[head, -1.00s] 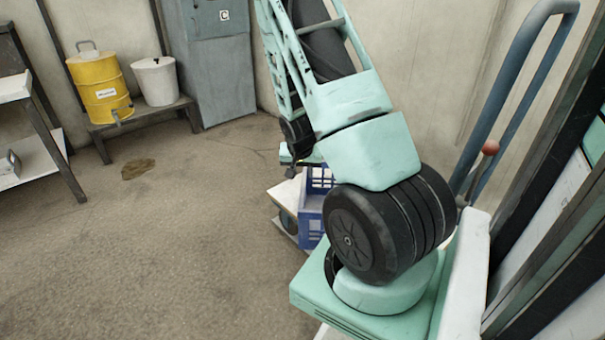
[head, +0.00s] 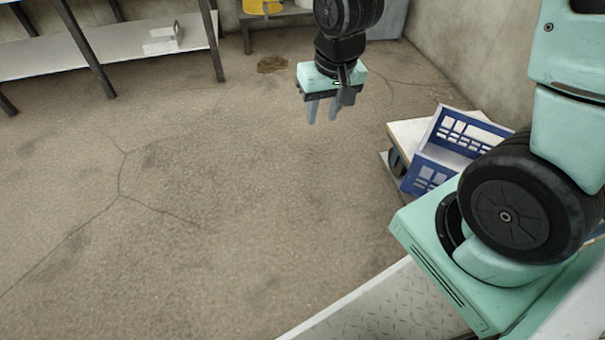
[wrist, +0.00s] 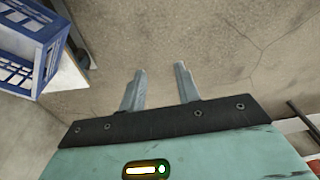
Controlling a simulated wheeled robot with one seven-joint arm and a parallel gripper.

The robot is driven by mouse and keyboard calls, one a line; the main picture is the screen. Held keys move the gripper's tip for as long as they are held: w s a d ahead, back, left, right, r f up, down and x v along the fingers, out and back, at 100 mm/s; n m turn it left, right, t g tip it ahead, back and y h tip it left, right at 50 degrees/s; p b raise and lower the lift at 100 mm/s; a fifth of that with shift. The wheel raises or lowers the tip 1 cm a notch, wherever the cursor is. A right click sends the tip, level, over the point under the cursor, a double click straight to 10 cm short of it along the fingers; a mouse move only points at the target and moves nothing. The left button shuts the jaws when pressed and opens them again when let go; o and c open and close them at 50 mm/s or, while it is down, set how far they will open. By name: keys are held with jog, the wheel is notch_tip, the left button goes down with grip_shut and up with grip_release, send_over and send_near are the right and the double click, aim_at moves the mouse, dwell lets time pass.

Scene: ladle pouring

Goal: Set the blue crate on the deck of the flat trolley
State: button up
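The blue crate (head: 424,173) has openwork walls and is partly hidden by my arm. It appears to sit on the pale deck of the flat trolley (head: 408,131), which has a dark wheel below. I cannot tell whether the crate rests fully flat. In the wrist view the crate (wrist: 46,58) is at upper left, beside a pale deck corner (wrist: 68,78). My gripper (head: 322,112) hangs above the floor left of the crate, clear of it. Its fingers (wrist: 160,82) are apart with nothing between them.
A grey shelf (head: 120,47) stands at upper left. A low bench (head: 290,17) with a yellow container (head: 262,6) is at the back. A wall rises right of the trolley. The cracked floor (head: 170,200) at left and centre is open, with a dark stain (head: 272,64).

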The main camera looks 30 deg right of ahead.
jog(key=s+a+r+n+g, duration=0.1)
jog(key=s+a+r+n, duration=0.2)
jog(key=s+a, duration=0.4)
jog(key=s+a+r+n+g, duration=0.1)
jog(key=s+a+r+n, duration=0.2)
jog(key=s+a+n, duration=0.3)
jog(key=s+a, duration=0.1)
jog(key=s, duration=0.3)
jog(key=shift+a+r, duration=0.25)
jog(key=shift+a, duration=0.1)
notch_tip(320, 180, up, 40)
jog(key=p, duration=3.9)
jog(key=shift+f, duration=0.25)
jog(key=shift+f, duration=0.1)
